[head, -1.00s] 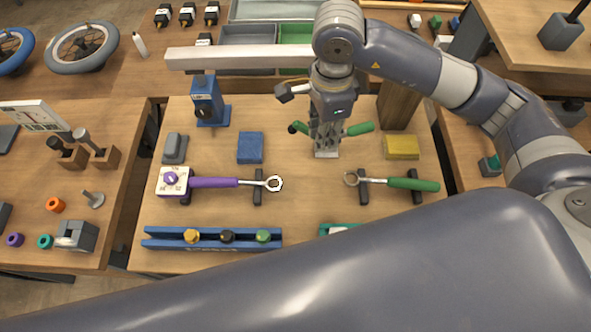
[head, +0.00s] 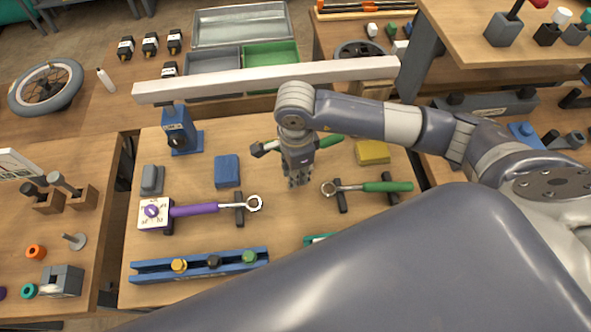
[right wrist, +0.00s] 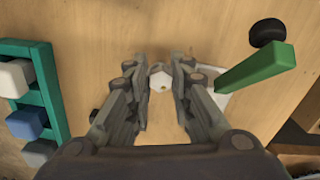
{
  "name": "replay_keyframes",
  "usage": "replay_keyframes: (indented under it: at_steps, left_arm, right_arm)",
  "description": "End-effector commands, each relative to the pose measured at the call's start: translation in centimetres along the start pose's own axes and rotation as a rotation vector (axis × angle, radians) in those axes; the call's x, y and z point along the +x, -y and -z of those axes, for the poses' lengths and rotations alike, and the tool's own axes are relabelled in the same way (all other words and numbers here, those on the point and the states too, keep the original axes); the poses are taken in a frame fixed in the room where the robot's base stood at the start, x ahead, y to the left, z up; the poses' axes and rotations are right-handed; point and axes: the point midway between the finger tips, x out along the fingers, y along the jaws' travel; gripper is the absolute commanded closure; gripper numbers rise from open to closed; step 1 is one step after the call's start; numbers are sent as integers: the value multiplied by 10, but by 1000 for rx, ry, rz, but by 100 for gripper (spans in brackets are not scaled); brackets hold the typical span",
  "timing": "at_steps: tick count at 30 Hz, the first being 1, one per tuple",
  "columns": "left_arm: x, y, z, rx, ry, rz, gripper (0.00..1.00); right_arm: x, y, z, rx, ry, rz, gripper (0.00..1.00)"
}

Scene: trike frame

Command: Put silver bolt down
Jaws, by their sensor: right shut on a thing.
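My right gripper (head: 298,182) is low over the middle of the main table, in front of the green-handled holder (head: 331,141). In the right wrist view its fingers (right wrist: 160,84) are shut on the silver bolt (right wrist: 161,79), whose pale hexagonal head shows between the tips. The bolt is too small to make out in the head view. I cannot tell whether it touches the table. My left gripper is not in view.
A purple-handled wrench (head: 196,209) lies to the left and a green-handled wrench (head: 378,187) to the right. A blue rail (head: 160,272) with several knobs lies in front. A long silver beam (head: 225,84) runs behind. A green rack (right wrist: 57,112) shows in the wrist view.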

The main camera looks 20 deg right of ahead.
Motion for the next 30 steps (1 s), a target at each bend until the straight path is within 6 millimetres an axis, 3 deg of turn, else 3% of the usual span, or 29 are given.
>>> replay_keyframes:
  at_steps: [6, 7, 9, 23, 30]
  left_arm:
    - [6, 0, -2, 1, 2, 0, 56]
    - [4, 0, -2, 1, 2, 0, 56]
    - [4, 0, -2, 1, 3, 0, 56]
    - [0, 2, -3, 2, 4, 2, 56]
    - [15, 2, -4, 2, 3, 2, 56]
  right_arm:
    - [5, 0, 0, -1, 0, 0, 93]
    - [3, 0, 0, -1, 0, -1, 73]
    - [3, 0, 0, 0, 0, -1, 59]
    - [-4, 0, 0, 0, 1, 1, 59]
    - [-50, 2, 0, -3, 1, 7, 59]
